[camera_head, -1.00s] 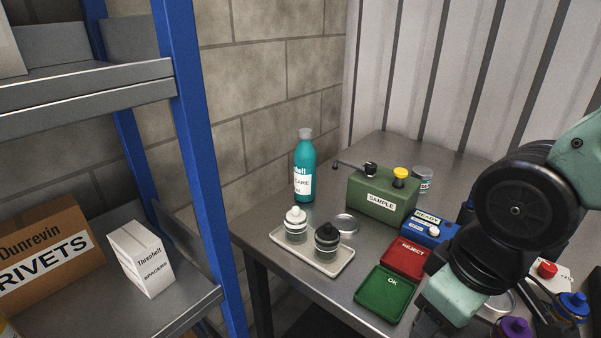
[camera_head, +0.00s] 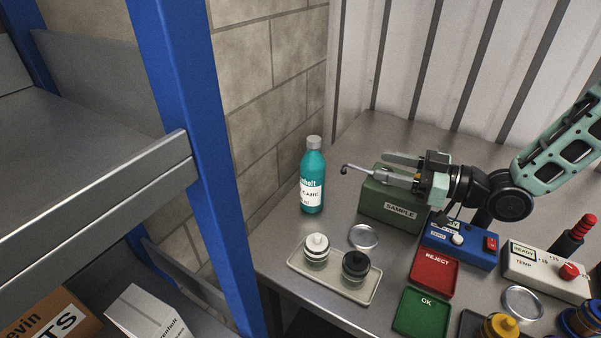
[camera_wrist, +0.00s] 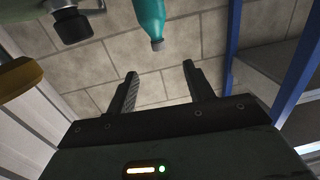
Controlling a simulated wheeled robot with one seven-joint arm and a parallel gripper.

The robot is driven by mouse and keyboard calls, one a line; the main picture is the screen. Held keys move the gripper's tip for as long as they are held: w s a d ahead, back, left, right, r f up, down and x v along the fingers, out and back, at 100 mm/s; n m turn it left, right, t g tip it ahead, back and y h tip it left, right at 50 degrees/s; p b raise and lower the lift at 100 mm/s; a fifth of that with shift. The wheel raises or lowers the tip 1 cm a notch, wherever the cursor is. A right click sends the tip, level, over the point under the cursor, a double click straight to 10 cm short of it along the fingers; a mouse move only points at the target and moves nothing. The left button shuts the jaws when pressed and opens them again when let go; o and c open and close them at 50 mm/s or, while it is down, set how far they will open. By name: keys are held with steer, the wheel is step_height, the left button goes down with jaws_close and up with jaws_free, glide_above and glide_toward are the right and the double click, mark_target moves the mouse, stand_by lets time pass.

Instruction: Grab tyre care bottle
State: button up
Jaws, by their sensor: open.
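The tyre care bottle (camera_head: 312,180) is teal with a grey cap and a white label. It stands upright at the back left of the metal table, near the block wall. In the wrist view the bottle (camera_wrist: 150,14) shows at the top, cap end toward my gripper, its other end cut off by the frame. My gripper (camera_head: 401,167) is above the green SAMPLE box, to the right of the bottle and pointing left toward it. In the wrist view my gripper (camera_wrist: 160,80) has its two fingers apart with nothing between them. The bottle is beyond the fingertips.
A tray (camera_head: 300,263) with two small jars is in front. Red REJECT (camera_head: 433,272) and green OK (camera_head: 421,313) trays lie to the right. A blue shelf post (camera_head: 205,160) rises at left.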

steer(key=b, duration=0.2)
glide_toward(314, 143)
steer(key=shift+y, duration=0.3)
steer(key=w+a, duration=0.1)
steer(key=a, duration=0.1)
steer(key=w+a+f, duration=0.1)
steer(key=w+a, duration=0.1)
steer(key=shift+w+a+f, duration=0.1)
steer(key=shift+w+f, duration=0.05)
steer(key=shift+f, duration=0.05)
steer(key=shift+w+f+x, duration=0.15)
steer(key=shift+x, duration=1.2)
steer(key=shift+w+f+x, duration=0.1)
steer(key=shift+w+x, duration=0.05)
steer(key=shift+x, duration=1.2)
jaws_close()
steer(key=shift+r, duration=0.1)
